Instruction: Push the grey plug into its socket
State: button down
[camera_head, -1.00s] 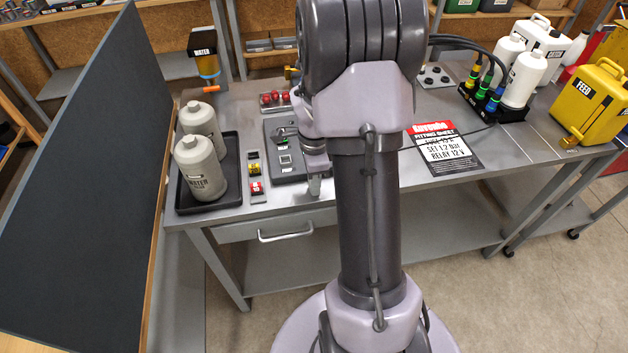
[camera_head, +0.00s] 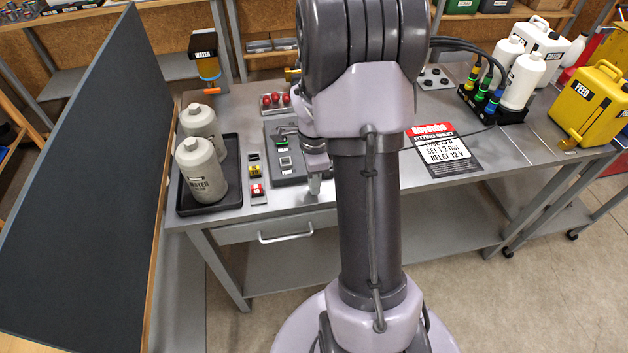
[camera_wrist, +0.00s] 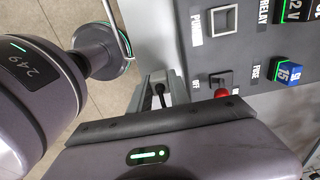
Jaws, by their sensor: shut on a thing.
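My gripper (camera_wrist: 163,90) is shut on a small dark piece (camera_wrist: 160,89), seen between the two grey fingers in the wrist view. I take this to be the grey plug, but its shape is mostly hidden. The fingers are beside the grey control panel (camera_wrist: 235,55). I cannot tell whether the piece touches the panel. In the head view my gripper (camera_head: 314,183) is at the right of the panel (camera_head: 291,178), near the table's front edge. I cannot clearly make out the plug's socket.
In the wrist view the panel has a white square outline (camera_wrist: 224,20), a red-tipped switch (camera_wrist: 220,93) and a blue fuse (camera_wrist: 289,73). In the head view a black tray (camera_head: 229,197) with two grey bottles stands left. A printed sheet (camera_head: 443,151) lies right of my arm.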

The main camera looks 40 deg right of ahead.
jog(key=shift+r, duration=0.45)
jog(key=shift+r+p, duration=1.6)
jog(key=shift+r, duration=0.45)
